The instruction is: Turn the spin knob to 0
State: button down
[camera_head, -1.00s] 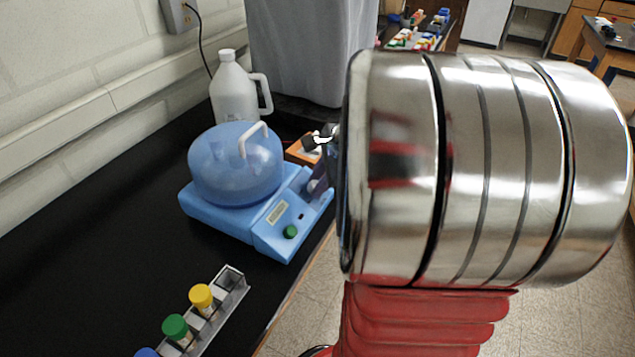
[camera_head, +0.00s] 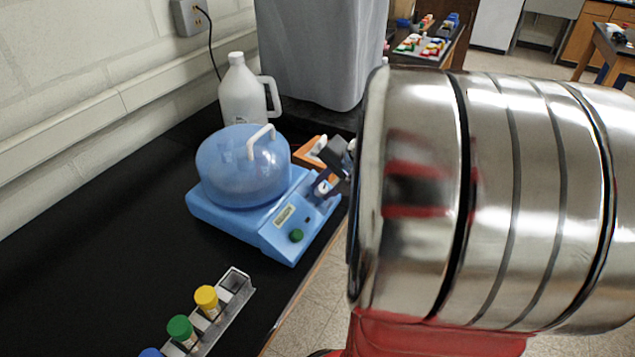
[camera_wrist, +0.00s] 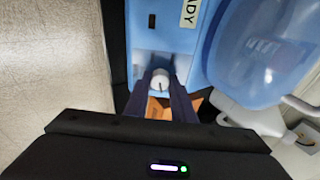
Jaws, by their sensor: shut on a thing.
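The blue centrifuge (camera_head: 234,217) with its domed translucent lid (camera_head: 240,172) stands on the black bench. Its white spin knob (camera_wrist: 160,82) shows in the wrist view, with a dark pointer line on its face, on the panel's edge side. My gripper (camera_wrist: 160,88) has its two dark fingers on either side of the knob and is shut on it. In the head view the knob (camera_head: 324,187) shows just in front of my gripper, partly hidden by it. A green button (camera_head: 296,236) sits on the panel's other end. The numbers around the knob are not readable.
A white jug (camera_head: 243,100) and a grey bin (camera_head: 318,50) stand behind the centrifuge. A tube rack (camera_head: 236,283) with coloured caps is at the front. An orange object (camera_head: 309,152) lies beyond the centrifuge.

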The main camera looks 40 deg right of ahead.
jog(key=shift+s+a+f+n, duration=0.1)
jog(key=shift+f+n, duration=0.05)
jog(key=shift+n, duration=1.45)
jog(key=c, duration=1.5)
grip_release()
jog(key=shift+r+t, duration=0.2)
jog(key=shift+t, duration=0.1)
jog(key=shift+s+r, duration=0.4)
jog(key=shift+r, duration=0.15)
jog(key=v, duration=1.2)
jog(key=shift+s+d, duration=0.1)
jog(key=shift+d, duration=0.15)
